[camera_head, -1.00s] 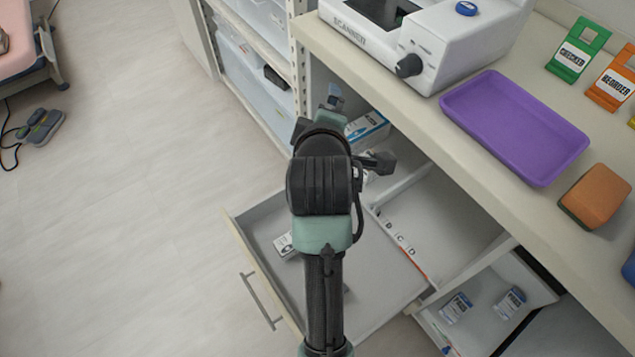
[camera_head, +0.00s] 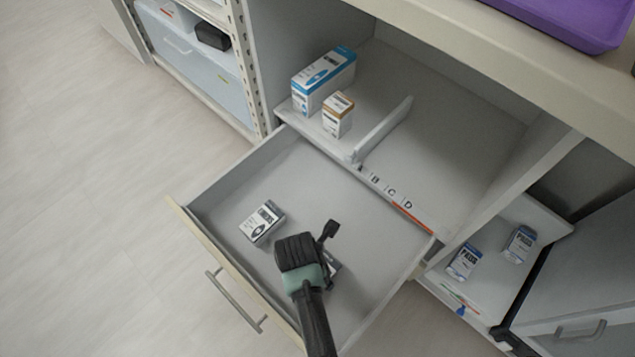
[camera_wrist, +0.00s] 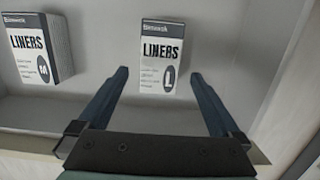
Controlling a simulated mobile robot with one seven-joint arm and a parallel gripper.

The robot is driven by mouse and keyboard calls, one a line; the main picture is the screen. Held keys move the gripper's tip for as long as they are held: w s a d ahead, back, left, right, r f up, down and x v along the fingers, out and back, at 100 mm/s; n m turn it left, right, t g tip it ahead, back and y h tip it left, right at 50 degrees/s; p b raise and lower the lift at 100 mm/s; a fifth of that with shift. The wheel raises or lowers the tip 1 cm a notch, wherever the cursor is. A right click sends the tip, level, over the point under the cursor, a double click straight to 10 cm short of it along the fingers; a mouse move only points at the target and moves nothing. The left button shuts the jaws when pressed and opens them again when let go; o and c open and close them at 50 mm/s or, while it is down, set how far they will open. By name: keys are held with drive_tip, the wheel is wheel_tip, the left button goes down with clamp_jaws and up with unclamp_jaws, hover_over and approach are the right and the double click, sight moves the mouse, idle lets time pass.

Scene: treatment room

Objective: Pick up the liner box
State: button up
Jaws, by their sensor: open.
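Two white and grey boxes marked LINERS lie in the open drawer. The box marked M (camera_wrist: 38,48) is at the left in the wrist view; in the head view it appears to be the box (camera_head: 262,222) left of my gripper. The box marked L (camera_wrist: 160,58) is ahead of my gripper (camera_wrist: 160,75), in line with the gap between its fingers. My gripper is open and empty above the drawer. In the head view my arm hides most of the L box, with only a bit of it (camera_head: 334,267) showing.
The drawer (camera_head: 235,190) is pulled out, with walls around the boxes. Behind it a shelf holds a blue-white box (camera_head: 323,80), a small brown-white box (camera_head: 338,115) and a divider (camera_head: 385,130). Two PADS boxes (camera_head: 464,262) (camera_head: 519,244) stand in a lower compartment at right. The counter edge overhangs above.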

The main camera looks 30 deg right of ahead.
drive_tip(key=f+b, duration=0.1)
drive_tip(key=f, duration=0.1)
drive_tip(key=d+f+b, duration=0.1)
drive_tip(key=f+b, duration=0.3)
drive_tip(key=f, duration=0.1)
drive_tip(key=shift+w+d+f, duration=0.1)
drive_tip(key=shift+w+d, duration=0.1)
drive_tip(key=shift+w, duration=0.1)
drive_tip(key=shift+c, duration=0.3)
drive_tip(key=c, duration=1.5)
